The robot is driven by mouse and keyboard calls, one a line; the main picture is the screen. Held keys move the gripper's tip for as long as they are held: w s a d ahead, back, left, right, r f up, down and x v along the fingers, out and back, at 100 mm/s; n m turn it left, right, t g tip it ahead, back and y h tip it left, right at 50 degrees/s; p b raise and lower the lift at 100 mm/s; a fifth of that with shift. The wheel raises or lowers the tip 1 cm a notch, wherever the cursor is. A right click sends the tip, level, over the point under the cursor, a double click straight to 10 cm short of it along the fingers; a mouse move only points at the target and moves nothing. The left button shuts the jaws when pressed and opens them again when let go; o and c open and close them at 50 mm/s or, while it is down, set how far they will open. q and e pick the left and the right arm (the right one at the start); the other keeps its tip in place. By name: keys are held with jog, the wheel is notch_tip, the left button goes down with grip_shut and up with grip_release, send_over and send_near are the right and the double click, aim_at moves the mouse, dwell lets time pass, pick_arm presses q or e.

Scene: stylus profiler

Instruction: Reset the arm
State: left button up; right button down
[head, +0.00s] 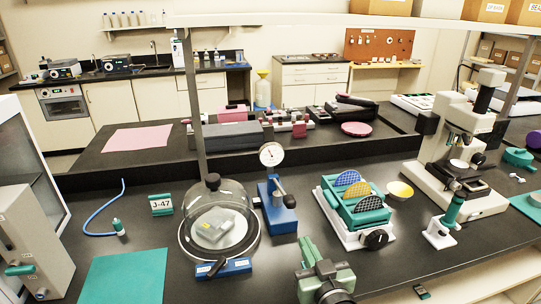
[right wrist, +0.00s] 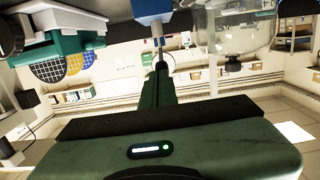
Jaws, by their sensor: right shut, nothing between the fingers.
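A blue stand (head: 278,212) with a round white dial (head: 271,154) and a dark lever with a black knob (head: 289,201) stands upright on the dark bench. Which part of it is the arm, I cannot tell for sure. My right gripper (head: 306,243), with green fingers, is in front of the stand and slightly right of it, apart from it. Its fingers are together and empty. In the right wrist view the shut fingers (right wrist: 160,80) point towards a blue part (right wrist: 153,8), likely the stand. My left gripper is not in view.
Left of the stand, a glass bell jar (head: 218,205) covers a grey item. Right of it, a green rack (head: 357,211) holds coloured discs. A microscope (head: 455,160) stands further right. A teal mat (head: 122,278) lies at front left, bare.

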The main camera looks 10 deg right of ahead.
jog(key=s+f+g, duration=0.1)
jog(key=s+f, duration=0.1)
jog(key=f, duration=0.1)
jog(key=s+d+f+g, duration=0.1)
jog(key=f, duration=0.1)
jog(key=shift+s+f+g, duration=0.15)
jog(key=shift+g, duration=0.15)
jog(key=s+d+f+n+g, duration=0.1)
jog(key=s+f+g, duration=0.45)
jog(key=s, duration=0.55)
jog(key=s+d+f+n+g, duration=0.1)
jog(key=s+f+g, duration=0.5)
jog(key=s, duration=0.5)
notch_tip(320, 180, down, 28)
jog(key=s+f, duration=0.1)
jog(key=s, duration=0.2)
jog(key=s+d+f+g, duration=0.1)
jog(key=s+d+f, duration=0.1)
jog(key=s+f, duration=1.2)
jog(key=shift+s+d+f+g+h, duration=0.3)
jog(key=shift+s+d+g, duration=0.1)
jog(key=shift+s, duration=0.55)
